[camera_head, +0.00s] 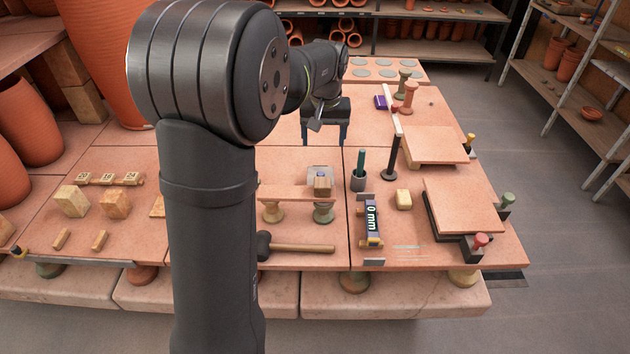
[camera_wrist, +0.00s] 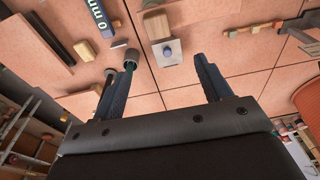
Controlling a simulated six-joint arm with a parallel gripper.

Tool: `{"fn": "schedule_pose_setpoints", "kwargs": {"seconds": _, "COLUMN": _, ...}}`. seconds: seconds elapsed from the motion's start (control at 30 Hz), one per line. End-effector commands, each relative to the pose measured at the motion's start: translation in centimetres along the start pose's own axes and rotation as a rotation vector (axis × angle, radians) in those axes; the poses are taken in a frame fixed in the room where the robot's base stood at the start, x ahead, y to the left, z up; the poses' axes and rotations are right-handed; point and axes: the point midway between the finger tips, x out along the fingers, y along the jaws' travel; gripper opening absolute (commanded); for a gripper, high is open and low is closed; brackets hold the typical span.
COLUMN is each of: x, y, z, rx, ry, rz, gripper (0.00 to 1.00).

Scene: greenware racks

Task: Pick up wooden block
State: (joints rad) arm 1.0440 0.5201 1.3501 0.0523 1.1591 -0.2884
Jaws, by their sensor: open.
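Several wooden blocks show in the head view. A third (camera_head: 157,207) is partly hidden by my arm. A smaller pale block (camera_head: 403,199) lies right of the 0 mm gauge. A small block with a bluish face (camera_head: 321,184) sits by a grey plate on a raised board. My gripper (camera_head: 325,137) is open and empty, above the table behind that board. In the wrist view its fingers (camera_wrist: 160,68) are apart, with a pale plate (camera_wrist: 170,56) beyond them.
The 0 mm gauge (camera_head: 372,222), a cup with a green-handled tool (camera_head: 358,181) and a dark post (camera_head: 391,160) stand at the right. A mallet (camera_head: 300,247) lies in front. Raised slabs (camera_head: 465,205) fill the right edge. Terracotta pots (camera_head: 28,120) stand left.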

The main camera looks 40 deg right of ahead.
Motion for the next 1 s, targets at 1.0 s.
{"fn": "schedule_pose_setpoints", "kwargs": {"seconds": 1.0, "x": 10.8, "y": 0.1, "z": 2.5, "rx": 0.012, "ry": 0.269, "rz": 0.018, "gripper": 0.71}}
